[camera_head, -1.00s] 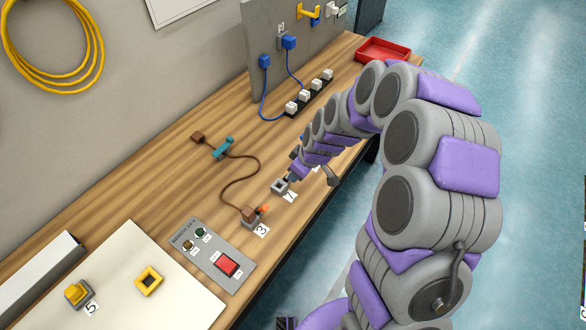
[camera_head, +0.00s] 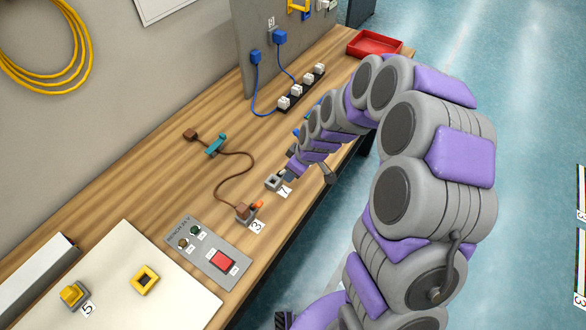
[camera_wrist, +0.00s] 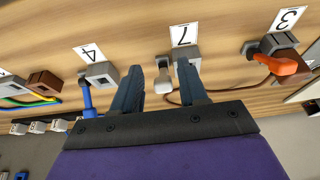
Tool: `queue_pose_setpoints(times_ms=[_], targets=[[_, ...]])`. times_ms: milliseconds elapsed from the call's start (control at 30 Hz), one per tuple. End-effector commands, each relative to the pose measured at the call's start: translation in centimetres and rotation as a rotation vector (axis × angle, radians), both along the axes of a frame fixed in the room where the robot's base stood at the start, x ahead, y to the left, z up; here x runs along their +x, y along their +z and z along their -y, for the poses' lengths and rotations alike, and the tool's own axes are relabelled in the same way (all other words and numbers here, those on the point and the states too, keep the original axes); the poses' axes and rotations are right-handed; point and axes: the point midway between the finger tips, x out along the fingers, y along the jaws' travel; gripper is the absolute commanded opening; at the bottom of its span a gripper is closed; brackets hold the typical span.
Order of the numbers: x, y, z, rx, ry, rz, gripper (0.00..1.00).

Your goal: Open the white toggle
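The white toggle (camera_wrist: 164,82) shows in the wrist view as a pale handle on a grey base (camera_wrist: 187,58) by the label 7. My gripper (camera_wrist: 158,66) is open, with its two dark fingers apart. The toggle handle appears between them, closer to the right finger; I cannot tell whether they touch. In the head view my gripper (camera_head: 287,172) is at the grey base (camera_head: 272,182) near the table's front edge, and the arm hides the toggle handle.
An orange toggle (camera_wrist: 280,62) labelled 3 is to the right in the wrist view. A blue toggle (camera_wrist: 88,98) labelled 4 is to the left. A brown cable (camera_head: 240,165) lies behind on the table. A panel with a red button (camera_head: 223,260) is nearer.

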Motion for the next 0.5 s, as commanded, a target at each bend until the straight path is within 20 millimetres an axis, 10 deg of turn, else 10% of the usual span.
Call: queue_pose_setpoints(times_ms=[500], targets=[[-0.2,2.1,0.4,0.0,-0.002,0.007,0.49]])
